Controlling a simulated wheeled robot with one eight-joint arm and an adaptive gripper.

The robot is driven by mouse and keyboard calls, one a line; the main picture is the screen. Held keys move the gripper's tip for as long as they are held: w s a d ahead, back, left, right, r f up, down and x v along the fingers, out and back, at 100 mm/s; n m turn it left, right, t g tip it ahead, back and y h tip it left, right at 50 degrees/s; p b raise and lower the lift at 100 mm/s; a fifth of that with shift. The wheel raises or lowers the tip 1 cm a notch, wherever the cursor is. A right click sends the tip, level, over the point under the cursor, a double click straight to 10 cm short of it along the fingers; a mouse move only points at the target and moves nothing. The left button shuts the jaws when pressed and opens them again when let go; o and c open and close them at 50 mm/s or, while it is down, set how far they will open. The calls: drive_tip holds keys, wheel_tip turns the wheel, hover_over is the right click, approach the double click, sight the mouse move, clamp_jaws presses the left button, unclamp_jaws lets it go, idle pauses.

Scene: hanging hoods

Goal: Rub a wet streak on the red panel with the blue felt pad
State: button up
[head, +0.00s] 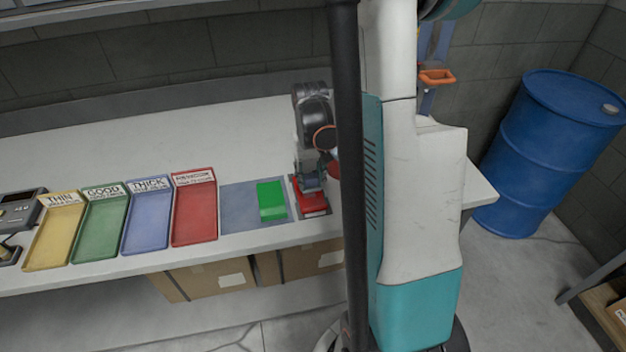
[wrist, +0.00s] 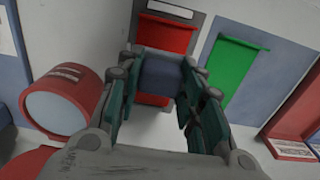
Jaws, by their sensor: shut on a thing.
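My gripper (head: 311,184) is at the red panel (head: 312,204) near the front edge of the bench. In the wrist view my gripper (wrist: 160,88) is shut on the blue felt pad (wrist: 160,73), a dark blue block between the fingertips. The pad overlaps the middle of the red panel (wrist: 167,34) in that view; I cannot tell whether it touches. The panel shows bright red above the pad and darker red below it. I cannot make out a wet streak. In the head view the fingers hide the pad.
A green panel (head: 271,199) on a grey-blue mat (head: 238,203) lies just left of the red panel. Labelled yellow, green, blue and red trays (head: 194,213) stand further left. A red round thing (wrist: 66,98) is close by in the wrist view. The bench (head: 215,130) behind is clear.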

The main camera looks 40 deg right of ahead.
sight(311, 176)
drive_tip(key=shift+r+p, duration=0.85)
drive_tip(key=shift+r, duration=0.75)
